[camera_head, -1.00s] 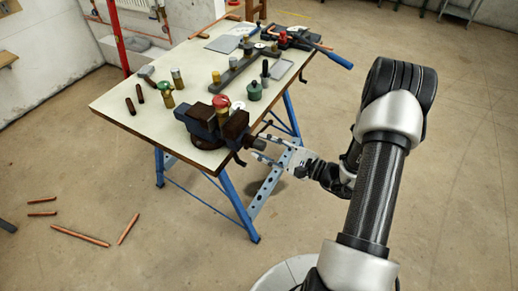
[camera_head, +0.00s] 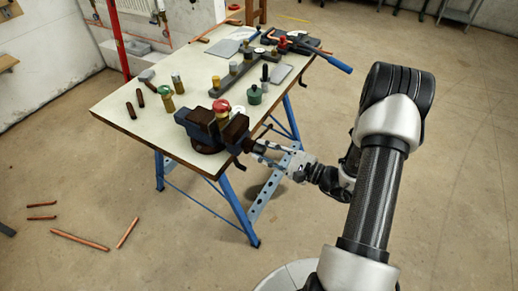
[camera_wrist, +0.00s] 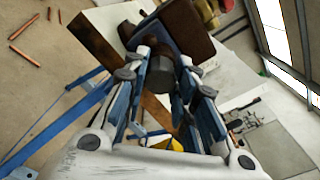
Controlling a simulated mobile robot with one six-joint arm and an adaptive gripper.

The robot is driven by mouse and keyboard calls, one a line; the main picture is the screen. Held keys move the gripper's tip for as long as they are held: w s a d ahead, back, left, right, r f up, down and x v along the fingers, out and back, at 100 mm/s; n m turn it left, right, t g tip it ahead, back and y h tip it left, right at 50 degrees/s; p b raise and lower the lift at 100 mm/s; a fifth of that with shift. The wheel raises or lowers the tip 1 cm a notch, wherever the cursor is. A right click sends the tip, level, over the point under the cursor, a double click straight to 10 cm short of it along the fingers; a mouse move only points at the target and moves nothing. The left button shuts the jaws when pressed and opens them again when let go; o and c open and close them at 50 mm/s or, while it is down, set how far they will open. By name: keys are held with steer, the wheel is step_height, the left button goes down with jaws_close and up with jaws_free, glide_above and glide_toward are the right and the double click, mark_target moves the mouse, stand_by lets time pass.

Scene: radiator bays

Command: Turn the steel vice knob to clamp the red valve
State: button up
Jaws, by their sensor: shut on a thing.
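The blue and brown vice (camera_head: 199,125) stands at the front right corner of the workbench. The red-topped valve (camera_head: 221,105) stands upright between its jaws. I cannot tell whether both jaws touch it. My gripper (camera_head: 257,149) reaches in from the right, off the bench edge, and is shut on the steel vice knob (camera_wrist: 160,76). In the wrist view the knob is a grey cylinder between my fingers (camera_wrist: 158,85), with the brown outer jaw (camera_wrist: 187,30) of the vice behind it.
The workbench (camera_head: 150,118) has blue legs. A green-topped valve (camera_head: 166,97), a dark green pot (camera_head: 254,95) and a long grey rail (camera_head: 235,77) stand on it. A blue-handled tool (camera_head: 335,63) overhangs its back right. Copper pipes (camera_head: 80,240) lie on the floor at left.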

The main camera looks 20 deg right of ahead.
jaws_close()
